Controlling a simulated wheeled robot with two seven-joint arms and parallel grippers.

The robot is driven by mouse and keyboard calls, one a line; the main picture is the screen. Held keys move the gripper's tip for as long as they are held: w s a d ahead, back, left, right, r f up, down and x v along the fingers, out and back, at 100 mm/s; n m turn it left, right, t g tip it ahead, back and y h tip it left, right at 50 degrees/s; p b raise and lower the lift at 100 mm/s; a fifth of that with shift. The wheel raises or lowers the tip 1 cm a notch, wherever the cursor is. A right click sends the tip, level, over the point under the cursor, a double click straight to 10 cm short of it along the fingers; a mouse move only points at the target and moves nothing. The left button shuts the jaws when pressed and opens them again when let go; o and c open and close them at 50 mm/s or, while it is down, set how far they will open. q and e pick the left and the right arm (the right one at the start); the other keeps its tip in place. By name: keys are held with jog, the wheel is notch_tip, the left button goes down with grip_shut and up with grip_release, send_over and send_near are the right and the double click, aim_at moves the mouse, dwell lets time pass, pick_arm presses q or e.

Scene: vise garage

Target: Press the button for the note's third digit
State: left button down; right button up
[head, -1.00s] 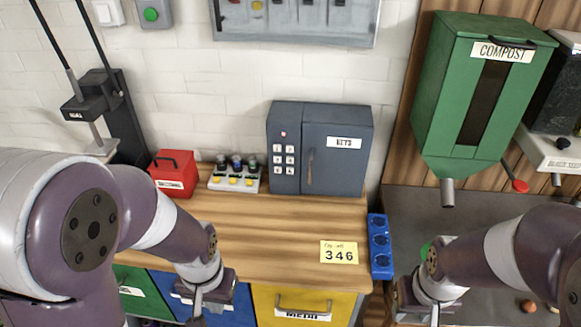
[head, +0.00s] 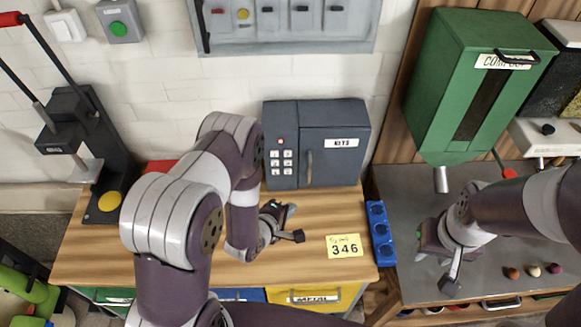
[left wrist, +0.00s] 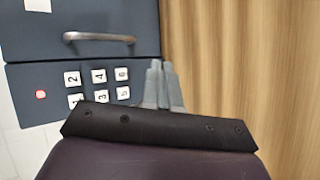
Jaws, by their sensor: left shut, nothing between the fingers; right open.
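The yellow note (head: 344,246) lies on the wooden bench and reads 346. The dark grey key box (head: 335,140) stands at the back of the bench with white keys on its left part. In the left wrist view the keypad shows sideways, and the key marked 6 (left wrist: 122,74) is nearest the fingertips. My left gripper (head: 291,222) is shut and empty, in front of the box. In the left wrist view its fingertips (left wrist: 160,66) are beside the keypad, apart from the keys as far as I can tell. My right gripper (head: 450,281) is open, over the grey counter at right.
A blue strip with round sockets (head: 380,233) lies right of the note. The green compost bin (head: 478,85) hangs at right. A lever press (head: 90,140) stands at left. My left arm hides part of the bench and the red box (head: 160,166).

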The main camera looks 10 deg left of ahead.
aim_at(288, 171)
pick_arm(q)
jog(key=w+a+b, duration=0.1)
jog(key=w+a, duration=0.1)
jog(key=w, duration=0.6)
jog(key=shift+w+a+b, duration=0.15)
jog(key=shift+a+b, duration=0.1)
jog(key=shift+b, duration=0.1)
jog(key=shift+w, duration=0.15)
dwell(1.9)
jog(key=shift+w+a, duration=0.15)
jog(key=shift+w, duration=0.1)
jog(key=shift+w+a, duration=0.1)
jog(key=shift+w, duration=0.35)
dwell(0.6)
dwell(0.3)
jog(key=shift+s+d, duration=0.25)
jog(key=shift+s, duration=0.6)
